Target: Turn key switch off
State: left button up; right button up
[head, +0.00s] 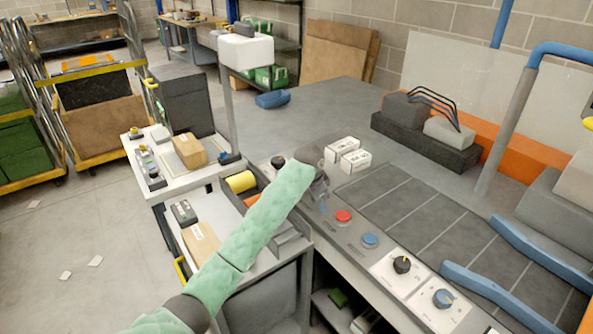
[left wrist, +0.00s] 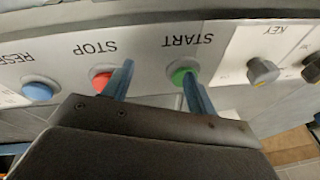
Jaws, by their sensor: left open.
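The key switch (left wrist: 262,70) is a grey knob on a light panel under the label KEY in the left wrist view, which shows the panel upside down. Its exact turn position is hard to read. In the head view my left arm seems to hide it. My left gripper (left wrist: 158,76) is open and empty. Its fingers reach over the panel by the red STOP button (left wrist: 101,77) and the green START button (left wrist: 181,73), to the left of the key switch in that view. My left gripper (head: 320,192) is small and partly hidden in the head view. My right gripper is not in view.
A dark knob (left wrist: 313,68) is just beyond the key switch. A blue RESET button (left wrist: 38,88) is on the other side. Two more knobs (head: 402,264) sit nearer on the console. White boxes (head: 341,149) stand behind the gripper. A cart (head: 206,171) is left of the console.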

pick_arm(q)
jog(key=w+r+m, duration=0.1)
jog(key=w, duration=0.2)
jog(key=w+a+r+m+g, duration=0.1)
jog(key=w, duration=0.1)
jog(key=w+r+m+y+p, duration=0.1)
jog(key=w, duration=0.2)
jog(key=shift+w+a+m+g, duration=0.3)
jog(key=shift+w+a, duration=0.05)
jog(key=w+a+r, duration=0.1)
jog(key=w, duration=0.1)
jog(key=w+a+r+m, duration=0.1)
jog(key=w+a+r, duration=0.1)
jog(key=w+a+r+m+g+y+p, duration=0.1)
jog(key=w+a, duration=0.1)
jog(key=shift+w+a+r, duration=0.1)
jog(key=shift+w+r, duration=0.05)
jog(key=shift+r, duration=0.1)
jog(key=shift+f+p, duration=1.45)
jog(key=shift+f, duration=2.4)
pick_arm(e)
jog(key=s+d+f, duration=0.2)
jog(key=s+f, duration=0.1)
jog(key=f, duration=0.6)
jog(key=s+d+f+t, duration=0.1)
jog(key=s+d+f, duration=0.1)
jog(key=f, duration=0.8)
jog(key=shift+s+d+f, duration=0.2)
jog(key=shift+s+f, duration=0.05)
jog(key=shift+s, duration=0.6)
